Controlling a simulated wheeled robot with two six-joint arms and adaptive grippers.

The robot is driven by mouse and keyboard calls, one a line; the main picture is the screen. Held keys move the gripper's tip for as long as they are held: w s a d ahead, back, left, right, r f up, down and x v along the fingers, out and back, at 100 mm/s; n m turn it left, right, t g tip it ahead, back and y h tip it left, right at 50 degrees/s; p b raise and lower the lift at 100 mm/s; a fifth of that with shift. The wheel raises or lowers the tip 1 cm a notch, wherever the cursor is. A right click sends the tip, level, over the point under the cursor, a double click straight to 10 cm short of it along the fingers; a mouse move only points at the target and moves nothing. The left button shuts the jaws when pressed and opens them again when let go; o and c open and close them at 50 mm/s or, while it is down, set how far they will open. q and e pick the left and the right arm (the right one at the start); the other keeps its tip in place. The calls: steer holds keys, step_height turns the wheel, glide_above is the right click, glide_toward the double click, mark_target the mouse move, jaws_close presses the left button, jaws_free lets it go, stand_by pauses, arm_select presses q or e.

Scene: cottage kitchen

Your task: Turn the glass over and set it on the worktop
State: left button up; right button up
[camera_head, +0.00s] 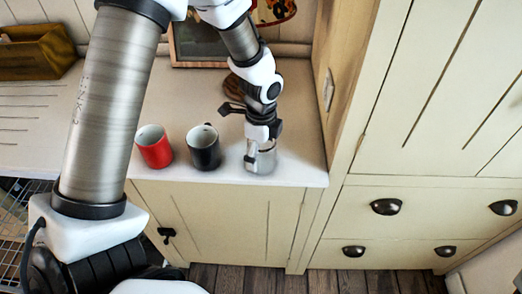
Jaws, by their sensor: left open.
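A clear glass (267,163) stands on the white worktop (240,176) near its front edge, to the right of two mugs. My left gripper (259,152) points down at the glass, with its fingers overlapping it in the picture. The gripper is open. I cannot tell whether the fingers touch the glass, or which way up the glass is, because the gripper hides its upper part. My right gripper is not in view.
A red mug (155,150) and a black mug (205,152) stand left of the glass, the black one close by. A tall cream cupboard (400,110) rises to the right. A wooden crate (35,52) sits at the far left. Some worktop behind the mugs is clear.

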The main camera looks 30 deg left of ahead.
arm_select(q)
steer(key=shift+w+r, duration=0.1)
steer(key=shift+r, duration=0.15)
step_height(320, 180, up, 12)
steer(key=shift+f, duration=0.15)
stand_by(0.4)
